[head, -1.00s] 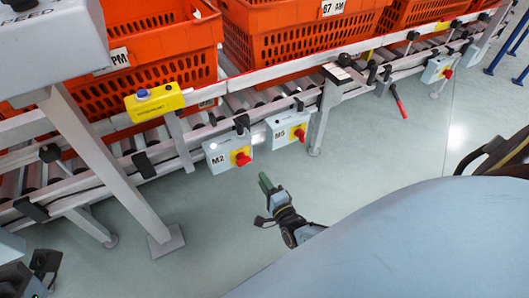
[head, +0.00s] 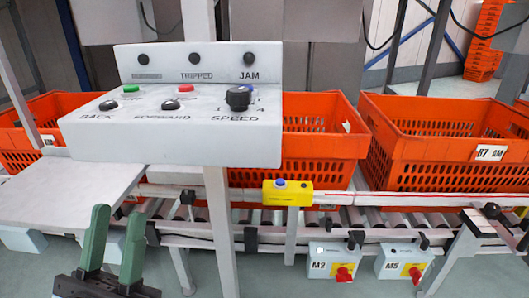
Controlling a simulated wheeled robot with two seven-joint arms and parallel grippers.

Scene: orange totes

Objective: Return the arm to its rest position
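My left gripper (head: 117,228) is at the lower left of the head view, with its two green fingers pointing up. The fingers stand apart with a clear gap and nothing between them. It appears in front of the conveyor frame, below the grey control panel (head: 170,150). Most of my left arm is out of the picture. My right gripper and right arm are not in view.
Orange totes (head: 440,172) stand on the roller conveyor behind the panel. A yellow button box (head: 287,193) sits on the rail. Switch boxes M2 (head: 320,262) and M5 (head: 392,263) hang below. Grey floor shows at the bottom.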

